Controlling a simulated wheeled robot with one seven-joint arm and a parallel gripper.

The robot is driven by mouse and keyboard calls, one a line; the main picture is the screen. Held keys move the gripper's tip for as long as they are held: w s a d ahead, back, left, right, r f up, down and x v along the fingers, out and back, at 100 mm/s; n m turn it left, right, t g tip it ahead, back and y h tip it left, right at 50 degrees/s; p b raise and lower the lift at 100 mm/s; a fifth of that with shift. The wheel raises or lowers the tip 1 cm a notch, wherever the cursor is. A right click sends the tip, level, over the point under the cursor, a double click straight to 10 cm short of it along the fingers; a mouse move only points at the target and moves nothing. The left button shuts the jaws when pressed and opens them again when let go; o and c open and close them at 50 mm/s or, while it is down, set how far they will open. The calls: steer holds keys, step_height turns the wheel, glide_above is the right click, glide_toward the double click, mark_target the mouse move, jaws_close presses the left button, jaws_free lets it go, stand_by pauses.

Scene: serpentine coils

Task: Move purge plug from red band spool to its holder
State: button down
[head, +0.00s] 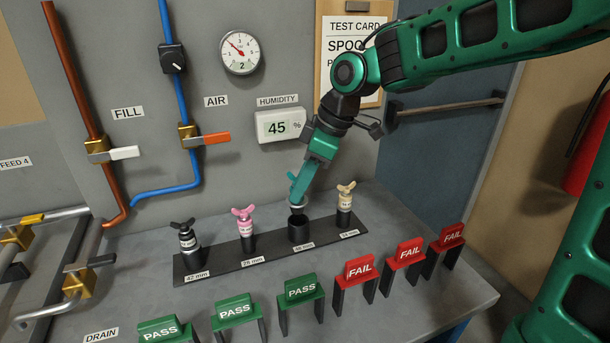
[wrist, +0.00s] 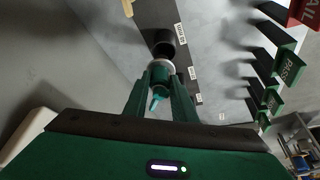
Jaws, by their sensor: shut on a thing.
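A plug with a teal wing top (head: 292,177) and a pale collar is between the fingers of my gripper (head: 301,192), which is shut on it. The plug also shows in the wrist view (wrist: 158,86), with its collar beside the cup. The black cup (head: 300,232) is the third from the left on the black holder rack (head: 215,260); it also shows in the wrist view (wrist: 165,44). The plug is at the cup's mouth, roughly upright. I cannot tell whether its lower end is inside. I see no red band spool.
A black plug (head: 185,236), a pink plug (head: 244,226) and a cream plug (head: 345,203) stand in the other rack places. Green PASS signs (head: 236,309) and red FAIL signs (head: 405,252) line the front. A humidity meter (head: 280,125) is on the wall behind.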

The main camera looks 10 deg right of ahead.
mark_target(304, 201)
steer(key=shift+f, duration=0.4)
steer(key=shift+s, duration=0.2)
steer(key=shift+f, duration=0.45)
stand_by(0.4)
steer(key=shift+f, duration=0.75)
steer(key=shift+d+f, duration=0.1)
steer(key=shift+f, duration=0.8)
steer(key=c, duration=1.4)
jaws_free()
steer(key=shift+r, duration=0.1)
